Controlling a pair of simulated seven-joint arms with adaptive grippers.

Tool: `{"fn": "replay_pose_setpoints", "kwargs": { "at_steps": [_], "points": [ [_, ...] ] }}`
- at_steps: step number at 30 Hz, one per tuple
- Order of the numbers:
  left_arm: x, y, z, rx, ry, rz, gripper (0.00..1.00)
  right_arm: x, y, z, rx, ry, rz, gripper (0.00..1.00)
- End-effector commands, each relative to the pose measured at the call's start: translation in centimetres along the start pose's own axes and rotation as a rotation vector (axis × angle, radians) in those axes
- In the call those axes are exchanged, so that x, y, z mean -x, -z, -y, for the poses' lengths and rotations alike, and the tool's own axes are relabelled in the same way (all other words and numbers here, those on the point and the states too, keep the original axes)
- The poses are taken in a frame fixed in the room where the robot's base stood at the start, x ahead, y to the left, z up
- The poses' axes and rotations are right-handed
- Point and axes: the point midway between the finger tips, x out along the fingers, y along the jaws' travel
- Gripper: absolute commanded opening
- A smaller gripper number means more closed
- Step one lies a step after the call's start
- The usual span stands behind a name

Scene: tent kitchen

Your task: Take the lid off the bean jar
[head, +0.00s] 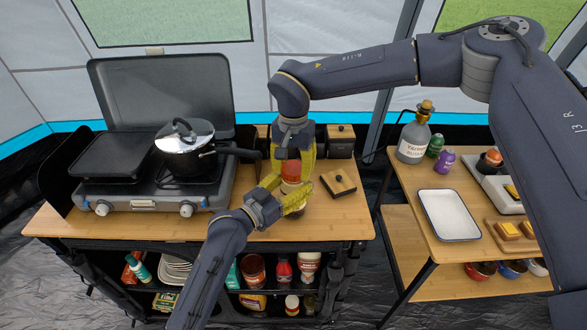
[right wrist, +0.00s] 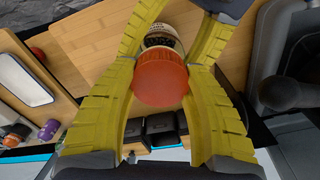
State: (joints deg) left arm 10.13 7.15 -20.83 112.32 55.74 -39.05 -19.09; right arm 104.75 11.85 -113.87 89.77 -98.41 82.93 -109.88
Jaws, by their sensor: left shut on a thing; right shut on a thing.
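The bean jar stands on the wooden counter with an orange-red lid (head: 291,172) at its top. In the right wrist view the lid (right wrist: 160,82) is between my right fingers, and part of the jar's pale, dark-banded body (right wrist: 161,40) shows beyond it. My right gripper (head: 292,160) comes from above and is shut on the lid. My left gripper (head: 291,197) comes from the front and is shut on the jar's body, its fingers hiding most of it. I cannot tell whether the lid is loosened.
A grey stove (head: 150,192) with a lidded pot (head: 185,158) stands to the left. A side table holds a white tray (head: 449,216) and a bottle (head: 413,145).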

Motion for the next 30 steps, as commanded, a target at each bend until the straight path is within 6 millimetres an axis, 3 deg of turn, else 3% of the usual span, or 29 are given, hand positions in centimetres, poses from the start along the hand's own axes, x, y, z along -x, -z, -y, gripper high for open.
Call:
{"fn": "replay_pose_setpoints", "kwargs": {
  "at_steps": [30],
  "points": [
    [0.0, 0.0, 0.0, 0.001, 0.000, 0.000, 0.00, 1.1, 0.0, 0.0, 0.000, 0.000, 0.000, 0.12]
  ]
}}
